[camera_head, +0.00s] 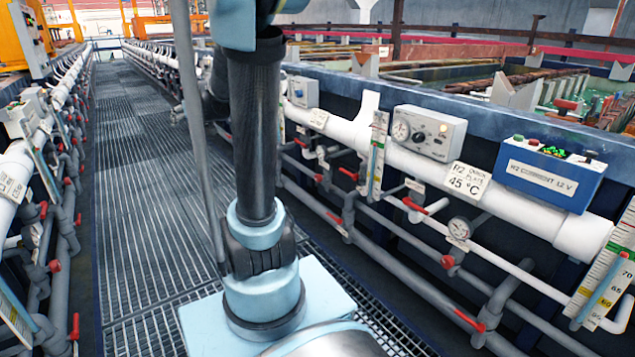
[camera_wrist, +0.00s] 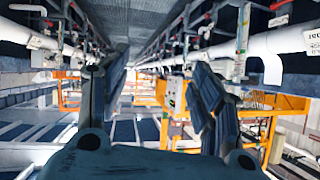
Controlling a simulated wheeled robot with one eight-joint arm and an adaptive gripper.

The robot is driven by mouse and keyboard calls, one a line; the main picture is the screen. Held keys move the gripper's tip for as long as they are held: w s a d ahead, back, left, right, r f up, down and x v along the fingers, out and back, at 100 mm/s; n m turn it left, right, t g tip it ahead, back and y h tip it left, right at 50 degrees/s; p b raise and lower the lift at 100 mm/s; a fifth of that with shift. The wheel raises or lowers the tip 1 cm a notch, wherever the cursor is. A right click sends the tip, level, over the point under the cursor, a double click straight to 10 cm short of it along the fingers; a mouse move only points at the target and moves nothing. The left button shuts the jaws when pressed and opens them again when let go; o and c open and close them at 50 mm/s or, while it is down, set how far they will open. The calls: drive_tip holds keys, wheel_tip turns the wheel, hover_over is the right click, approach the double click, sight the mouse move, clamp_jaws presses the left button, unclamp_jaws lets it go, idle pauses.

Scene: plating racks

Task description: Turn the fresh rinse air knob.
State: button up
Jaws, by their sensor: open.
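No knob in view has a label I can read as fresh rinse air. In the head view, a grey control box (camera_head: 429,133) on the white pipe at the right carries a dial gauge and small knobs. Red-handled valves, such as one below the box (camera_head: 414,204), sit on the grey pipes. My gripper (camera_wrist: 158,82) shows in the wrist view with its two dark fingers apart and nothing between them. The wrist view looks upside down, with the grating at the top. I cannot make out my gripper in the head view, so its distance from the knobs is unclear.
A blue box (camera_head: 550,172) labelled as a rectifier-like current unit sits at the right. A 45 °C sign (camera_head: 466,180) hangs beside the grey box. Thermometer strips (camera_head: 377,155) stand along the pipes. The grated walkway (camera_head: 140,200) is clear, with another pipe row at the left.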

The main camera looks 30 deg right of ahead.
drive_tip(key=w+d+r+m+t+h, duration=0.25)
drive_tip(key=w+d, duration=0.25)
drive_tip(key=w, duration=0.4)
drive_tip(key=w+d+r+m+t+h, duration=0.1)
drive_tip(key=w+d+r+t+h, duration=0.15)
drive_tip(key=w+d, duration=0.45)
drive_tip(key=w+d+m+h, duration=0.3)
drive_tip(key=w+d, duration=0.3)
drive_tip(key=w, duration=0.1)
drive_tip(key=m+g+h, duration=0.9)
drive_tip(key=m+g, duration=0.3)
drive_tip(key=g, duration=0.4)
hover_over(317, 178)
drive_tip(key=a, duration=1.5)
wheel_tip(317, 178, down, 47)
drive_tip(key=x, duration=1.1)
drive_tip(key=s+x, duration=0.1)
drive_tip(key=x, duration=0.5)
drive_tip(key=shift+d+f, duration=0.2)
drive_tip(key=shift+f, duration=0.15)
